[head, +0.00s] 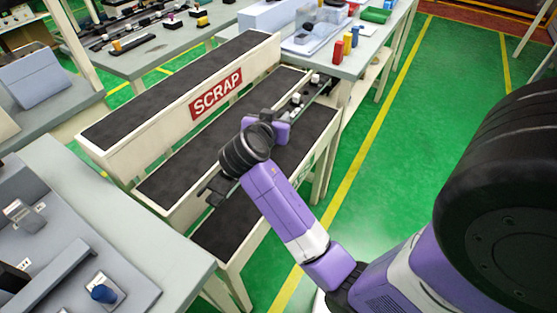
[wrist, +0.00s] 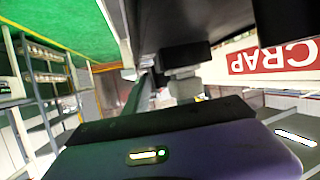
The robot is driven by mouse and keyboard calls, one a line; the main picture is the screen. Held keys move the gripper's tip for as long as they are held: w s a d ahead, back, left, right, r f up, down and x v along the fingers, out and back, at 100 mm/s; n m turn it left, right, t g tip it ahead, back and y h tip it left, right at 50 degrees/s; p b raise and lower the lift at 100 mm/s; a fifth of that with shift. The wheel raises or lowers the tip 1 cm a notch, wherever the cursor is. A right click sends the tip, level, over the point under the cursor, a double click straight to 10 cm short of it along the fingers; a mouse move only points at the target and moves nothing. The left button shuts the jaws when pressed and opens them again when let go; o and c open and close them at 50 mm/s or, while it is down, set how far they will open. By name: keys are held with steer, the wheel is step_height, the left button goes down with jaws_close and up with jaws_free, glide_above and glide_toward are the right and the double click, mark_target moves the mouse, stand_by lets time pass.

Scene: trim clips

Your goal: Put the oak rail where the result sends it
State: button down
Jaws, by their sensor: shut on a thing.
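My gripper (head: 268,120) is over the stepped rack, mostly hidden by my own wrist; it also shows in the wrist view (wrist: 184,84). It is shut on a long dark rail (head: 308,95) with small pale parts along it. The rail's far end reaches toward the back table, and a dark end shows at the near side of my wrist. I cannot tell whether the rail touches the rack or make out its wood colour. The rack has dark-lined channels, the upper one (head: 180,88) behind a red SCRAP sign (head: 216,95), with a middle (head: 165,187) and a lower one (head: 225,232).
A back table (head: 372,45) holds coloured blocks and a clear bin. A grey workbench (head: 150,235) with a blue knob (head: 103,293) stands at the near left. Another table (head: 150,62) with rails stands behind. Green floor (head: 400,120) is open to the right.

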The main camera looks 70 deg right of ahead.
step_height(320, 180, down, 16)
steer(key=shift+a+b, duration=0.1)
steer(key=shift+b, duration=0.35)
steer(key=shift+f, duration=0.15)
steer(key=c, duration=1.1)
jaws_free()
steer(key=shift+o, duration=0.2)
steer(key=shift+r, duration=0.25)
steer(key=v, duration=1.2)
steer(key=shift+f+b, duration=0.15)
steer(key=shift+b, duration=0.15)
